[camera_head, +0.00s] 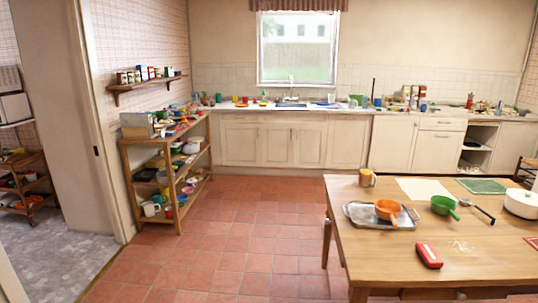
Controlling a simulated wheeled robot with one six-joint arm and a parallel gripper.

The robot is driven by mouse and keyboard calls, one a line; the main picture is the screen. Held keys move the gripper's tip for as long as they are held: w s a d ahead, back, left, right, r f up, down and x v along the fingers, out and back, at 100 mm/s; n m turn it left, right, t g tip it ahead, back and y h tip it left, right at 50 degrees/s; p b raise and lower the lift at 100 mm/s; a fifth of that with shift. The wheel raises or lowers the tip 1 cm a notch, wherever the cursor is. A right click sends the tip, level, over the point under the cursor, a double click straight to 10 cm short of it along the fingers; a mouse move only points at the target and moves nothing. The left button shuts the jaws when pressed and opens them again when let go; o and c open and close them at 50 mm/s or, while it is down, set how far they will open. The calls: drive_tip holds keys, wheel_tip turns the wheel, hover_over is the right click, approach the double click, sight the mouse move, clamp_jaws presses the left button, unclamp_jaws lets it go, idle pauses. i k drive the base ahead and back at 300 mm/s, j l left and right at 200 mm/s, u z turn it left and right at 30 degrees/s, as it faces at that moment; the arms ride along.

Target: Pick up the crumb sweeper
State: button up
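A red, block-shaped object with a pale marking, which looks like the crumb sweeper (429,255), lies on the wooden table (380,268) near its front edge. It lies at a slant, and nothing touches it. Pale crumbs (462,247) are scattered on the tabletop just to its right. My gripper is not in view.
A metal tray (364,218) with an orange pan (388,210) stands behind the sweeper. A mug (367,178), green strainer (444,205), dark-handled utensil (480,212) and white pot (521,203) are also on the table. Tiled floor (215,255) left of the table is clear.

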sight(429, 254)
drive_tip(key=i+l+z, duration=0.2)
drive_tip(key=i+l, duration=0.15)
drive_tip(key=i+l+z, duration=0.15)
drive_tip(key=i+l, duration=0.15)
drive_tip(key=i+l+z, duration=0.2)
drive_tip(key=i, duration=0.35)
drive_tip(key=i+l+z, duration=0.2)
drive_tip(key=i, duration=0.2)
